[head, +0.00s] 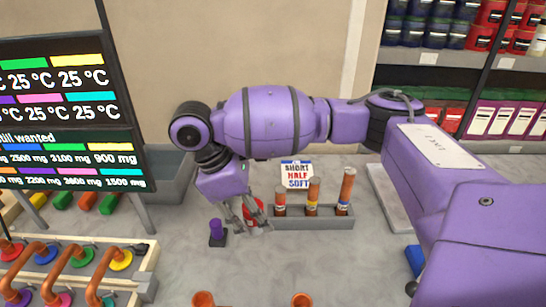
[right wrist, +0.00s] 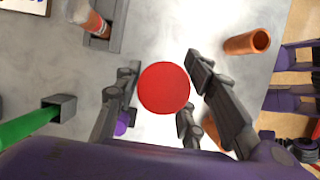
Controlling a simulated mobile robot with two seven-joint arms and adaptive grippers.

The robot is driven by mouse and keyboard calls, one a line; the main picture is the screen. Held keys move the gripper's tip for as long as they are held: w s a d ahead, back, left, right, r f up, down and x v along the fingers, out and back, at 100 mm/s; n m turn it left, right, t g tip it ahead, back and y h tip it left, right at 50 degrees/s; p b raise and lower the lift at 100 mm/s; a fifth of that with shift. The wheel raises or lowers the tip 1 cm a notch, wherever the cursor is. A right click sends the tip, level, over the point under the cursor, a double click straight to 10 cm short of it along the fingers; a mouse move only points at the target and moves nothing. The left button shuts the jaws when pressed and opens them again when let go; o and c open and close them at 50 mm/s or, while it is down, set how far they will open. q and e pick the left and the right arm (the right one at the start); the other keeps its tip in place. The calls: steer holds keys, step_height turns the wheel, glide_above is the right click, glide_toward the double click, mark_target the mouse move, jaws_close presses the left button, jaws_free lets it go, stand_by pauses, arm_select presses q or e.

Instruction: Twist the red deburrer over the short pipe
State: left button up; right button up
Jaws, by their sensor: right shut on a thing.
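The red deburrer (head: 255,209) is held by my right gripper (head: 247,224), just left of the pipe rack. In the right wrist view the deburrer is a round red disc (right wrist: 164,88) between the fingers, apart from the rack. The short pipe (head: 281,198) stands upright in the grey rack (head: 312,224), in its leftmost slot, with two taller pipes to its right. My arm hides part of the deburrer in the head view. I cannot see what lies under it. My left gripper is not in view.
A sign (head: 297,174) reading SHORT HALF SOFT stands behind the rack. A purple piece (head: 217,229) in a dark holder stands left of my gripper. Two copper pipe ends (head: 302,299) show at the front edge. A screen (head: 65,110) and bent copper pipes stand at left.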

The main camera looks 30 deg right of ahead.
steer(key=w+d+r+n+t+y, duration=0.1)
steer(key=d+r+n+t, duration=0.1)
steer(key=n, duration=0.5)
steer(key=w+d+r+n+t+y, duration=0.1)
steer(key=w+d+r+n+t, duration=0.1)
steer(key=d+n, duration=0.3)
steer(key=w+d+r+n+t+y, duration=0.1)
steer(key=w+d+r+n+t, duration=0.1)
steer(key=n, duration=0.8)
steer(key=shift+w+d+r+t, duration=0.15)
steer(key=shift+d+t, duration=0.1)
steer(key=shift+d, duration=0.1)
steer(key=shift+w+d+r+t, duration=0.1)
steer(key=shift+d+r+t, duration=0.05)
steer(key=shift+d+t, duration=0.15)
steer(key=shift+w+d+r+n+y, duration=0.15)
steer(key=shift+r+n+y, duration=0.1)
steer(key=shift+n, duration=0.25)
steer(key=shift+w+d+r+n+y, duration=0.15)
steer(key=shift+r+n, duration=0.1)
steer(key=shift+n, duration=0.25)
